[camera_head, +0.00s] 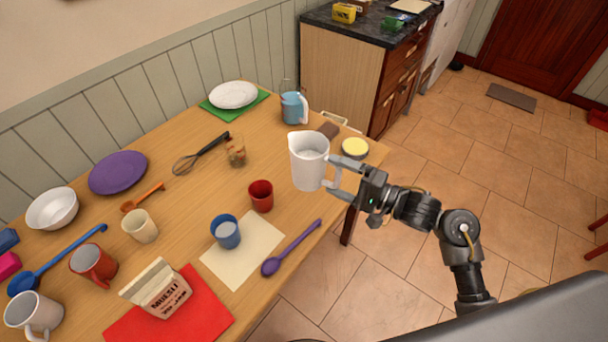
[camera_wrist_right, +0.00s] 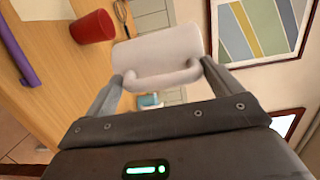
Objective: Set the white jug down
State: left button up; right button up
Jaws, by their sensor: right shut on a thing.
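The white jug (camera_head: 309,163) is upright near the right end of the wooden table in the head view. My right gripper (camera_head: 338,178) is shut on the jug's handle from the right. In the right wrist view, the handle of the jug (camera_wrist_right: 162,52) lies between the fingers of my right gripper (camera_wrist_right: 160,82). I cannot tell whether the jug's base touches the tabletop or is a little above it. My left gripper is not in view.
A red cup (camera_head: 260,196) and a jar (camera_head: 235,152) stand left of the jug. A blue jug (camera_head: 293,107) stands behind it. A purple spoon (camera_head: 291,248) lies near the front edge, with bare table (camera_head: 302,205) between.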

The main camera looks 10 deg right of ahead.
jog(key=shift+w+d+f+b, duration=0.2)
jog(key=shift+w+f+b, duration=0.05)
jog(key=shift+w+f, duration=1.95)
jog(key=shift+w+d+f+b, duration=0.15)
jog(key=shift+w+f+b, duration=0.15)
jog(key=shift+w+f, duration=1.95)
jog(key=shift+w+d+f+b, duration=0.25)
jog(key=shift+w+f, duration=1.65)
jog(key=shift+w, duration=0.55)
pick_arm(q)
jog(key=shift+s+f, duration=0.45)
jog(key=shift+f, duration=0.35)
pick_arm(e)
jog(key=shift+f, duration=0.15)
jog(key=o, duration=1.3)
jog(key=shift+s, duration=0.1)
